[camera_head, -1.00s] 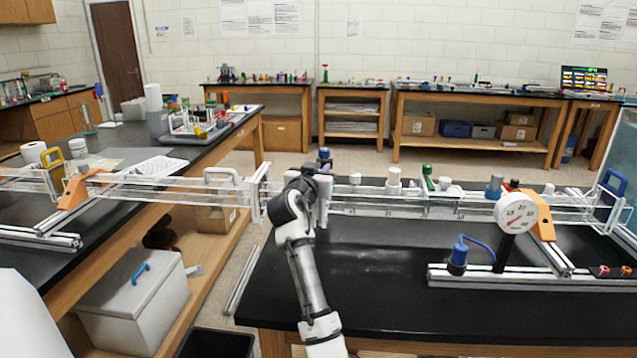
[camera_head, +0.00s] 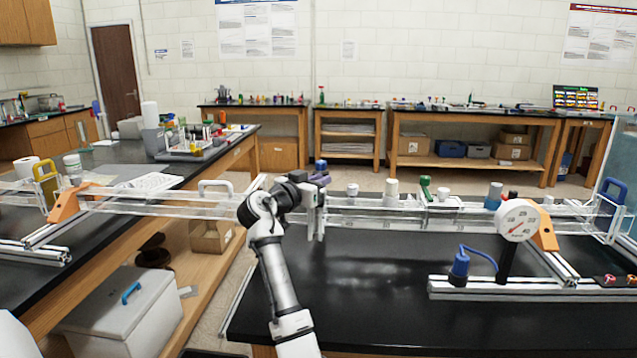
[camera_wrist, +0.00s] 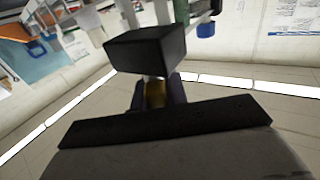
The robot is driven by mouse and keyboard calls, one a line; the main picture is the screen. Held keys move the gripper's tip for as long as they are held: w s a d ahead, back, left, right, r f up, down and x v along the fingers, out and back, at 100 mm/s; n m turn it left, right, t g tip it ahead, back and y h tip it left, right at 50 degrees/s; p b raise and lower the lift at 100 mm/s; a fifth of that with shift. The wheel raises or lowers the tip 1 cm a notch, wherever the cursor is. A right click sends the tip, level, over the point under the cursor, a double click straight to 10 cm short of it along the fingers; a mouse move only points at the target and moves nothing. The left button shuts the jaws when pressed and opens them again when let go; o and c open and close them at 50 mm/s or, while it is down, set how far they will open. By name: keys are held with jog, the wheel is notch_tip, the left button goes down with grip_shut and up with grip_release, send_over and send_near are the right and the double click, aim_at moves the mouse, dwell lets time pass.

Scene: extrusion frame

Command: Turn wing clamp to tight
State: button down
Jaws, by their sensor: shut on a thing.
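My gripper (camera_head: 308,196) is at the left end of the clear rail assembly over the front bench, reaching in from the left. A small blue and purple part, which looks like the wing clamp (camera_head: 320,178), stands at the fingertips, partly hidden by my wrist. In the wrist view, my gripper (camera_wrist: 156,98) is closed around a brass-coloured piece, with a black block (camera_wrist: 146,50) beyond it. The grasped part is mostly hidden, and I cannot read how tight the clamp is.
The clear rail (camera_head: 440,212) spans both benches, with a green clamp (camera_head: 425,188) and pale knobs on top. A round dial gauge (camera_head: 518,220) and a blue corded device (camera_head: 460,265) stand at right. The black bench top (camera_head: 350,290) is clear in front.

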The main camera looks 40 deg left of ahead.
jog(key=c, duration=1.4)
grip_release()
jog(key=s+b, duration=0.4)
jog(key=s, duration=0.9)
jog(key=shift+s, duration=0.4)
